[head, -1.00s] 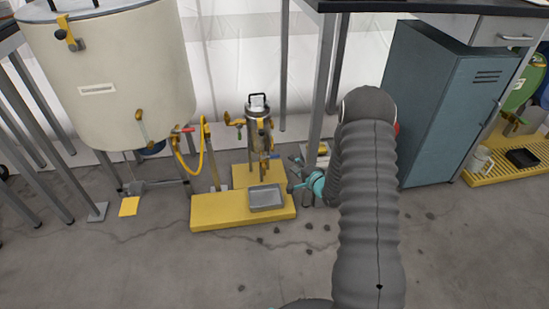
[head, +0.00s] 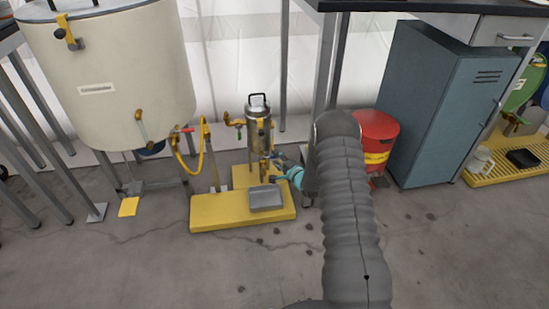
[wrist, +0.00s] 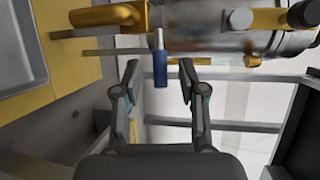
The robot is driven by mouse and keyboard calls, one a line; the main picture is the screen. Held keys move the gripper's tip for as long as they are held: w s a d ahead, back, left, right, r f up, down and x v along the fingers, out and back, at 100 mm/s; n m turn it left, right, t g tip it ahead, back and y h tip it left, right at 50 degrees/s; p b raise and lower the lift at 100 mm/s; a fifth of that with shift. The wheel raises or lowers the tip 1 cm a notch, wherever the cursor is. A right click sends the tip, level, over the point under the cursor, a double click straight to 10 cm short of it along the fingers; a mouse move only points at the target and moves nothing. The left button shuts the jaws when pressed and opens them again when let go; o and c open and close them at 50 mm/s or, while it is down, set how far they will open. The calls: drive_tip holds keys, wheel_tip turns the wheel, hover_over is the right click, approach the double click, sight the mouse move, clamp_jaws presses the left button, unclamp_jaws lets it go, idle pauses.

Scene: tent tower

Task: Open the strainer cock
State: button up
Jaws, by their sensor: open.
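The strainer (head: 257,130) is an upright steel cylinder with a lid handle, standing on a yellow stepped platform. In the wrist view its shiny body (wrist: 210,30) lies sideways along the top, with brass fittings. A small lever with a blue sleeve (wrist: 160,69) points down between my fingertips; I take it for the cock's handle. My gripper (wrist: 159,78) is open, one finger on each side of the blue sleeve, with gaps showing on both sides. In the head view my gripper (head: 277,162) is at the strainer's lower right, small and partly hidden by my arm.
A grey tray (head: 266,198) lies on the yellow platform (head: 230,213) below the strainer. A large cream tank (head: 110,75) with a yellow hose stands left. A red bin (head: 377,135) and a blue-grey cabinet (head: 425,110) stand right. The front floor is clear.

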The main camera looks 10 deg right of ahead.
drive_tip(key=shift+x, duration=1.25)
drive_tip(key=shift+d, duration=0.1)
clamp_jaws()
